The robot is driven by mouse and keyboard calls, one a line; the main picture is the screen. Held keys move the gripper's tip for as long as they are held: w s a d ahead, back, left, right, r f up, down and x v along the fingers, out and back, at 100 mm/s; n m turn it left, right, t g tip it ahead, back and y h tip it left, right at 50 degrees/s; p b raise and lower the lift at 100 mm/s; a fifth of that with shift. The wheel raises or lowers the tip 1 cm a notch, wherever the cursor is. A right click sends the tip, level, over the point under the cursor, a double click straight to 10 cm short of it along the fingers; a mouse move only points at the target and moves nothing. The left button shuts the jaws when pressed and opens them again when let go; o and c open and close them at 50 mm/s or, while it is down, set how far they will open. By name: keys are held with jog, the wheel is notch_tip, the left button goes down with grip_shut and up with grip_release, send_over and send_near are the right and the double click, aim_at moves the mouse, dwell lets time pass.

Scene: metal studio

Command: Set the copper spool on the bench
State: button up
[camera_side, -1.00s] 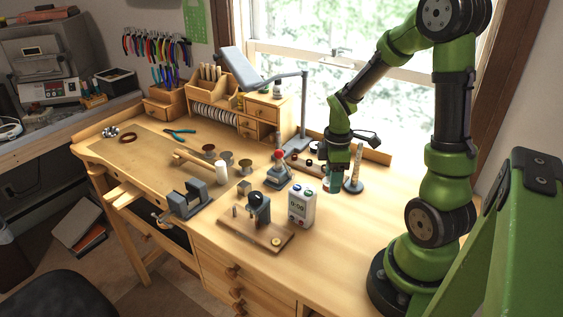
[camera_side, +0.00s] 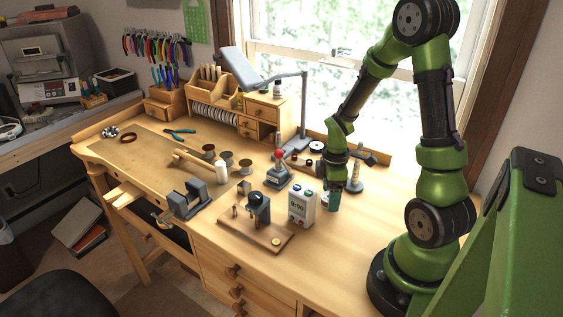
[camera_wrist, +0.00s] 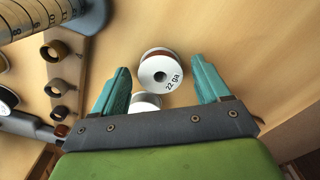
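The copper spool (camera_wrist: 160,70), with a white face marked "22 ga" and a reddish-copper edge, shows in the wrist view between my fingertips. There is a gap on both sides of it. My gripper (camera_wrist: 158,66) is open, its teal fingers on either side of the spool. A second white-faced spool (camera_wrist: 146,102) lies nearer my palm, partly hidden.
A wooden board with a black tool (camera_side: 259,208) lies further left. The bench front right is clear.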

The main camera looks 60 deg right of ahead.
notch_tip(320, 180, up, 12)
jog(key=s+a+r+m+t+y, duration=0.1)
jog(key=a+r+m+t, duration=0.2)
jog(key=a, duration=0.6)
jog(key=s+a+r+m+t+y, duration=0.1)
jog(key=a+r+m+t, duration=0.3)
jog(key=a+r+m, duration=0.4)
jog(key=shift+s+a+r, duration=0.15)
jog(key=shift+a+r, duration=0.15)
jog(key=shift+a, duration=0.45)
jog(key=shift+o, duration=0.3)
